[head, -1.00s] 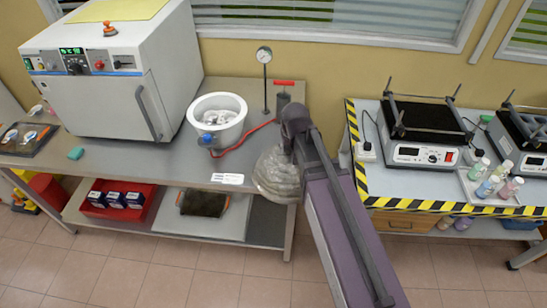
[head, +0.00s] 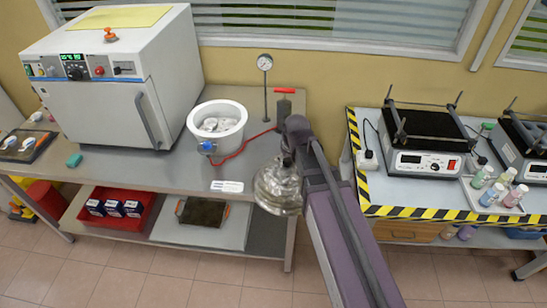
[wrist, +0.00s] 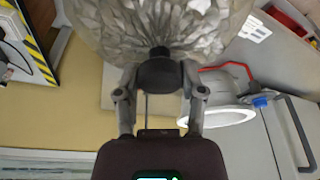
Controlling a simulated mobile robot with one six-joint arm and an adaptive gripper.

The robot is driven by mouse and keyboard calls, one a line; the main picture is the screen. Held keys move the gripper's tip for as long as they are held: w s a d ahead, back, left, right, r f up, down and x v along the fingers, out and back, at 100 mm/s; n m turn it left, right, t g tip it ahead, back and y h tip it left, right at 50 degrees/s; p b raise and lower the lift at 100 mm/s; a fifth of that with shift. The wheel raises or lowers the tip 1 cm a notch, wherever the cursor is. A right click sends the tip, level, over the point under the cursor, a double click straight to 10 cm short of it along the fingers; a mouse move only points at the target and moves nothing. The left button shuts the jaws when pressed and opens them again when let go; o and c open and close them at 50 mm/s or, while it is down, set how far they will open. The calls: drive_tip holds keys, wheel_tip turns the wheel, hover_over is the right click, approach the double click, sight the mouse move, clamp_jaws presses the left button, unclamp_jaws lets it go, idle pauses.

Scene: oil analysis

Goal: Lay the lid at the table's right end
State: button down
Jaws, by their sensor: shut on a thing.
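The lid (head: 277,190) is a clear glass dome with a knob. My gripper (head: 287,161) is shut on the knob and holds the lid in front of the grey table's (head: 170,172) right end. In the head view the dome hangs below the gripper and overlaps the table's front right corner; its height above the top cannot be judged. In the wrist view the gripper (wrist: 160,58) pinches the dark knob, and the faceted glass (wrist: 125,30) fills the top middle. The white pot (head: 217,112) stands open on the table, left of the lid, with pale containers inside.
A pump with a red handle (head: 284,108), its red hose and a gauge stand (head: 265,85) occupy the table's back right. A white label (head: 227,186) lies near the front edge. A white oven (head: 120,80) stands left. A striped-edge bench (head: 400,211) is to the right, across a gap.

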drive_tip(key=w+a+f+b, duration=0.1)
drive_tip(key=w+a, duration=0.4)
drive_tip(key=w, duration=0.8)
drive_tip(key=shift+w+a+f, duration=0.2)
drive_tip(key=shift+w, duration=0.15)
drive_tip(key=shift+b+x, duration=1.9)
drive_tip(key=shift+b, duration=0.1)
drive_tip(key=shift+f, duration=0.2)
drive_tip(key=shift+c, duration=1)
unclamp_jaws()
drive_tip(key=shift+r, duration=0.1)
drive_tip(key=shift+r, duration=0.1)
drive_tip(key=p+v, duration=1.1)
drive_tip(key=v, duration=0.1)
drive_tip(key=shift+p, duration=0.3)
